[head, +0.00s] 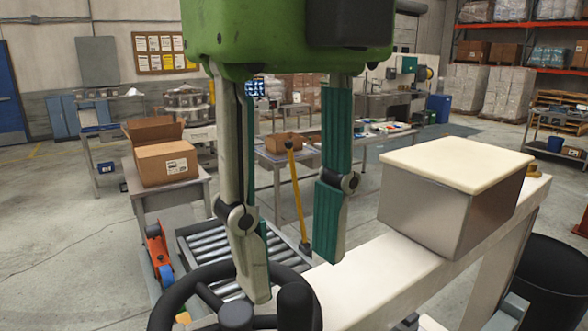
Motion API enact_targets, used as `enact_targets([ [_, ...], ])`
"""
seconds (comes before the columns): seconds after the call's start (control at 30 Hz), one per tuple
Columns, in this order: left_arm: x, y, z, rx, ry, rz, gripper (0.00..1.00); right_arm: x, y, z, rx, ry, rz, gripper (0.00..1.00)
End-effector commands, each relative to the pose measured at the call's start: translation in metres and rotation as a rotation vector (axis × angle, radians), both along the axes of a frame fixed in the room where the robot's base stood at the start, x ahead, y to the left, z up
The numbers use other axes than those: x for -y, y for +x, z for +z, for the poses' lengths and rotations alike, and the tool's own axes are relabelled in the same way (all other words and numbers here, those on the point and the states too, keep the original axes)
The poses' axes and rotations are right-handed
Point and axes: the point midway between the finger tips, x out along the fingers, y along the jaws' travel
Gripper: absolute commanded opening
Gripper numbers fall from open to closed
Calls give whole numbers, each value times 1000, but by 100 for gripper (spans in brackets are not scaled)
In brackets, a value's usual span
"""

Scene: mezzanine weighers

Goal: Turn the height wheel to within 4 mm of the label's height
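The black height wheel (192,283) is at the bottom of the head view, cut off by the lower edge. Its rim, hub and an upright black knob (298,303) show. My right gripper (293,268) hangs above it with its fingers pointing down, well apart and with nothing visible between them. The left fingertip overlaps the far part of the wheel in the picture; I cannot tell whether it touches. No height reading is legible. My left gripper is not visible.
A cream beam (372,277) with a cream-topped grey metal box (430,215) lies right of the wheel. Behind the wheel are a roller conveyor (207,245) and a slanted yellow bar (297,195). A black bin (548,285) stands at lower right. Open floor shows at left.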

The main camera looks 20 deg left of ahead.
Motion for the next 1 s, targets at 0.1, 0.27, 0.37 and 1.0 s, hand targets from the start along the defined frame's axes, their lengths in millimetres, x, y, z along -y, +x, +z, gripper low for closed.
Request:
enact_targets([
  [0.1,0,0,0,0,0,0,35,0,0,19,9,8,-7,35],
  [0.27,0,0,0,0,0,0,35,0,0,31,1,-2,-4,35],
  [0.37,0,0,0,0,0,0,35,0,0,38,1,0,-4,35],
  [1.0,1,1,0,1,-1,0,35,0,0,45,1,7,0,35],
])
